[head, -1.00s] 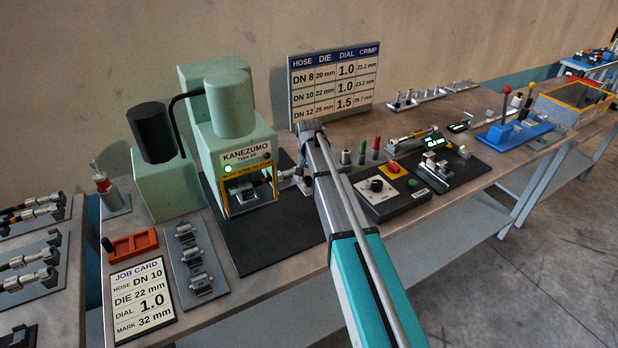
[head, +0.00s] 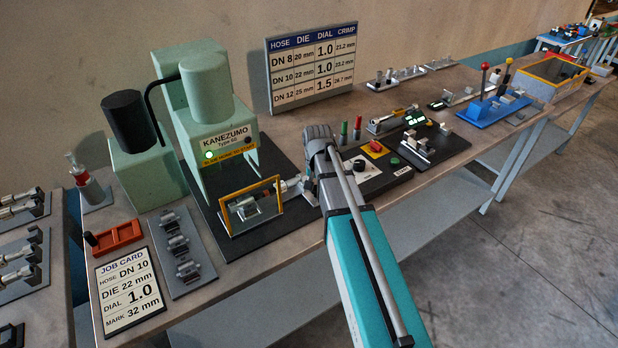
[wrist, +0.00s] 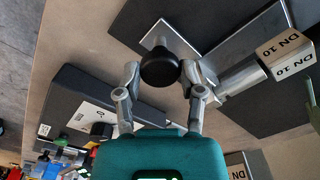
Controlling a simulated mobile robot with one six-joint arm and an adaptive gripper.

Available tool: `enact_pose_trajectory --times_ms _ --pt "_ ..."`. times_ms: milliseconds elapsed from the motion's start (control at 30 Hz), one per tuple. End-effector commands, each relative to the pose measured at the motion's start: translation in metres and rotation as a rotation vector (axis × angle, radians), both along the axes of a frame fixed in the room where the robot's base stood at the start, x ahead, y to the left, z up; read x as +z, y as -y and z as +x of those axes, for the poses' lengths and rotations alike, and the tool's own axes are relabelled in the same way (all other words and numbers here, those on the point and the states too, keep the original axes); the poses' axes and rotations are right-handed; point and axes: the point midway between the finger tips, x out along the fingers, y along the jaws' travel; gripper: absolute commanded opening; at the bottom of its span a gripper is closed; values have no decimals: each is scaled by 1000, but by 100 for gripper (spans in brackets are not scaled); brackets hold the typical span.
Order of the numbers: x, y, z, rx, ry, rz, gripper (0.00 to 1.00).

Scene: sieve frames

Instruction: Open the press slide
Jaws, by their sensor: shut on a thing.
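The green press (head: 215,130) stands at the back of the bench with a green lamp lit. Its slide, with a yellow-edged guard frame (head: 280,194), stands out in front of the press body on the black base plate. A die and a dark hose piece show inside the frame. My gripper (head: 309,186) is at the right side of the slide. In the wrist view, my gripper (wrist: 161,72) is shut on the slide's black knob (wrist: 159,66), one finger on each side.
A control box with a dial (head: 362,180) lies just right of my gripper. A job card (head: 130,291), a die plate (head: 182,252) and a red tray (head: 117,238) lie at front left. A chart board (head: 312,70) stands behind. The black plate (head: 235,240) has bare room at its front.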

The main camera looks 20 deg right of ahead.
Motion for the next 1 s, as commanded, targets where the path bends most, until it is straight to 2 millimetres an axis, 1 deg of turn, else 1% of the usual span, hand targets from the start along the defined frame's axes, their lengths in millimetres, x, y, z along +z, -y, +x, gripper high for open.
enact_pose_trajectory --times_ms 33,100,467,500,667,1000 --pt "0 0 -7 1 -3 3 0" --pt "0 1 -10 1 -3 3 0" --pt "0 2 -10 3 -3 4 0" --pt "0 1 -10 3 -3 4 54" --pt "0 2 -10 3 -2 2 84" --pt "0 2 -9 2 0 1 84"
